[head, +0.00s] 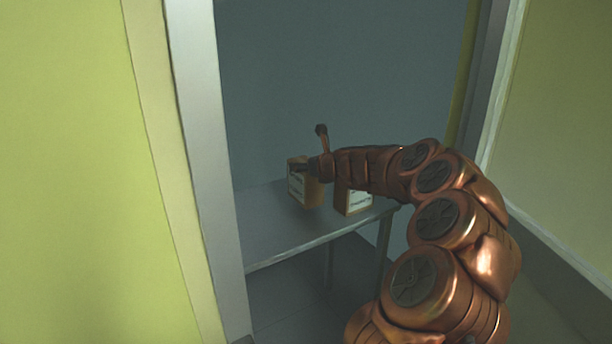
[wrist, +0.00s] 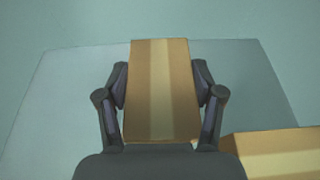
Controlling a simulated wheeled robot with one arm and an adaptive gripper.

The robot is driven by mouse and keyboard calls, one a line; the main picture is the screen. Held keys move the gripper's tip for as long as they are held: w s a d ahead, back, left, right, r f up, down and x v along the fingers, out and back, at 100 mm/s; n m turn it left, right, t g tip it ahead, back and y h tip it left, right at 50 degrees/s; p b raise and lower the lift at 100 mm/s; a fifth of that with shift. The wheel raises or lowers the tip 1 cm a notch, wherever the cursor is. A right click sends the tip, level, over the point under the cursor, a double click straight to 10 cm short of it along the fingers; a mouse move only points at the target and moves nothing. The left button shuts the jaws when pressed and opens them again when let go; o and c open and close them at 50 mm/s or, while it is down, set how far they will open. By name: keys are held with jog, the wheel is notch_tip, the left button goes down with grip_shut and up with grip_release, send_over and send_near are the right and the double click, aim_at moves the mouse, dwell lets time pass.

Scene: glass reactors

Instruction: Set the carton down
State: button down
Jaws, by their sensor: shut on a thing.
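A tan carton (head: 297,189) with a white label stands upright at the end of my arm in the head view. In the wrist view the same carton (wrist: 161,90) shows its top, with a paler strip of tape down the middle. My gripper (wrist: 161,92) is shut on it, one finger against each side. In the head view my gripper (head: 306,168) is partly hidden against the carton. The carton is over the grey table (head: 262,242); I cannot tell whether its base touches the top.
A second labelled carton (head: 355,201) stands on the table just to the right; it also shows at the lower right in the wrist view (wrist: 275,155). The table is clear to the left. A pale door frame (head: 205,150) borders the opening on the left.

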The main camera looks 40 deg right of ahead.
jog(key=shift+f+b, duration=0.55)
jog(key=shift+f, duration=0.75)
jog(key=shift+f, duration=0.15)
jog(key=shift+c, duration=0.8)
grip_release()
